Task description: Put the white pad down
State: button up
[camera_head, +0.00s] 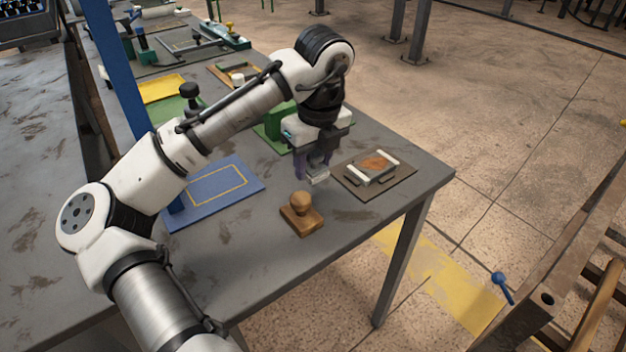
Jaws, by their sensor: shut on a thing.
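My gripper (318,172) points down over the right part of the grey table. The pad seems to be a little above the tabletop, but I cannot tell the exact gap. A brown board (408,190) with a fixture of two white bars and an orange-brown patch lies just right of the gripper. A wooden block with a round knob (301,214) stands just in front of the gripper. A blue mat with a yellow outline (248,190) lies to the left.
Green items (281,119) stand behind my gripper, partly hidden by my arm. A yellow mat (163,88) and a wooden tray (221,72) lie farther back. A blue post (117,75) rises at the left. The grey table's (262,275) front part is clear.

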aim_at(315, 169)
jog(key=shift+f, duration=2.3)
jog(key=shift+f, duration=0.15)
jog(key=o, duration=1)
